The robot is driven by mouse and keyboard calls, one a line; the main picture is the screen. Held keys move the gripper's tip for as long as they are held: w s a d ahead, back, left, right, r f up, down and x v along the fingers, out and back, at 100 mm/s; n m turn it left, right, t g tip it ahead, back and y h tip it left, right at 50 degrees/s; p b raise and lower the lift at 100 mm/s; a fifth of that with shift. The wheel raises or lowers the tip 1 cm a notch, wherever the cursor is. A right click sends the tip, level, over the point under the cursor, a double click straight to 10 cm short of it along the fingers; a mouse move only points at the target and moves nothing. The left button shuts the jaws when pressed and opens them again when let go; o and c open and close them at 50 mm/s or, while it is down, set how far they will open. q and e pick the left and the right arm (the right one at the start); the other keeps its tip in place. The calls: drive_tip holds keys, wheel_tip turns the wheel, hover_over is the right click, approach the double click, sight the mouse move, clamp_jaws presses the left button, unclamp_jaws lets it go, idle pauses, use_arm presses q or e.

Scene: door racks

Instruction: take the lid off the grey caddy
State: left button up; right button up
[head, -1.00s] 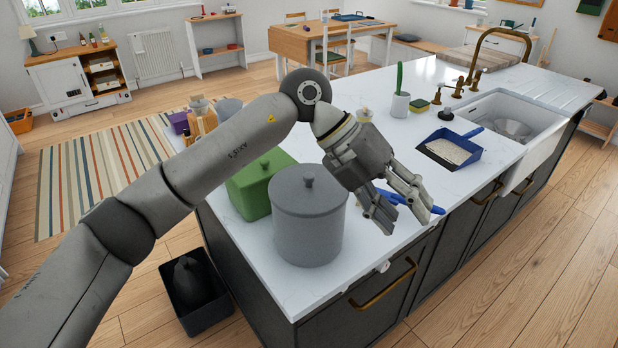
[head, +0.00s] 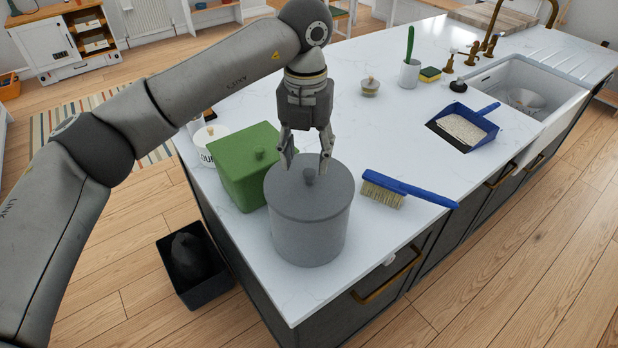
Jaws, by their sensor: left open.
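The grey caddy (head: 308,240) stands upright on the white island worktop near its front left corner. Its grey lid (head: 330,195) is on top, with a small round knob (head: 309,176) in the middle. My left gripper (head: 306,168) points down over the lid. Its fingers are open, one to each side of the knob as seen from the head. I cannot tell whether they touch the lid. My right gripper is not in view.
A green lidded box (head: 243,170) stands close on the caddy's left. A blue brush (head: 405,190) lies to its right, and a blue dustpan (head: 463,128) lies farther right. A dark bin (head: 195,262) stands on the floor.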

sight(309, 171)
use_arm(q)
drive_tip(key=f, duration=0.1)
drive_tip(key=f+p, duration=0.1)
drive_tip(key=s+f+p, duration=0.1)
drive_tip(key=shift+d, duration=0.3)
drive_tip(key=shift+f, duration=0.35)
drive_tip(key=shift+w+f, duration=0.15)
drive_tip(key=shift+f, duration=0.1)
drive_tip(key=c, duration=1)
